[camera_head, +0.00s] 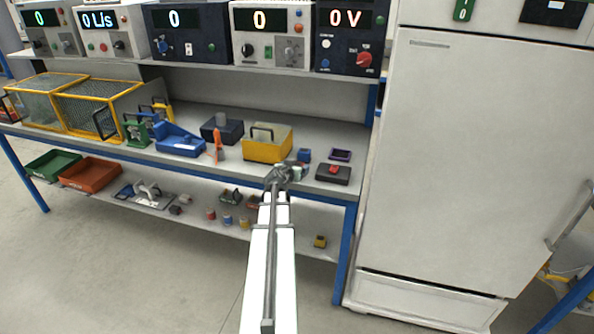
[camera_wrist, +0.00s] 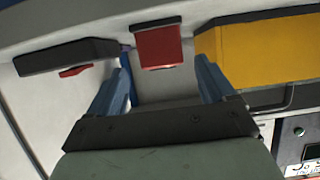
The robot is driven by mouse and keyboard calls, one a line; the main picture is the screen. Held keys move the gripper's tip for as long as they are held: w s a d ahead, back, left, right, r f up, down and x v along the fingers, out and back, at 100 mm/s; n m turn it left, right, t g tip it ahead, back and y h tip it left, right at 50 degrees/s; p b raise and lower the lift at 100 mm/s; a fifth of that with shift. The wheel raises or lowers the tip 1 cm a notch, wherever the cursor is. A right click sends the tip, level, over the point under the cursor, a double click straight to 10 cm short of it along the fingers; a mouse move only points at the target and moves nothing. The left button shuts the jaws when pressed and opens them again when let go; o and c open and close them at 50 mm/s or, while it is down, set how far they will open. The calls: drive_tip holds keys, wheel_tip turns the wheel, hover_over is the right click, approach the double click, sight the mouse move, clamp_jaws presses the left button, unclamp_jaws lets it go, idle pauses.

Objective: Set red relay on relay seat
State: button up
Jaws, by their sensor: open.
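A small purple-rimmed dark frame (camera_head: 340,155) lies behind that box; I cannot tell which is the relay seat.
A yellow box (camera_head: 268,150) with a handle stands just left of my gripper, and a small blue block (camera_head: 304,155) behind it. An orange clamp (camera_head: 218,145) and blue device (camera_head: 180,143) stand further left. A tall white cabinet (camera_head: 465,170) bounds the right side.

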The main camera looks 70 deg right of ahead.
drive_tip(key=x, duration=0.4)
drive_tip(key=shift+w+d, duration=0.15)
drive_tip(key=shift+d, duration=0.15)
drive_tip(key=shift+a, duration=0.1)
drive_tip(key=c, duration=1.2)
drive_tip(key=shift+r, duration=5.05)
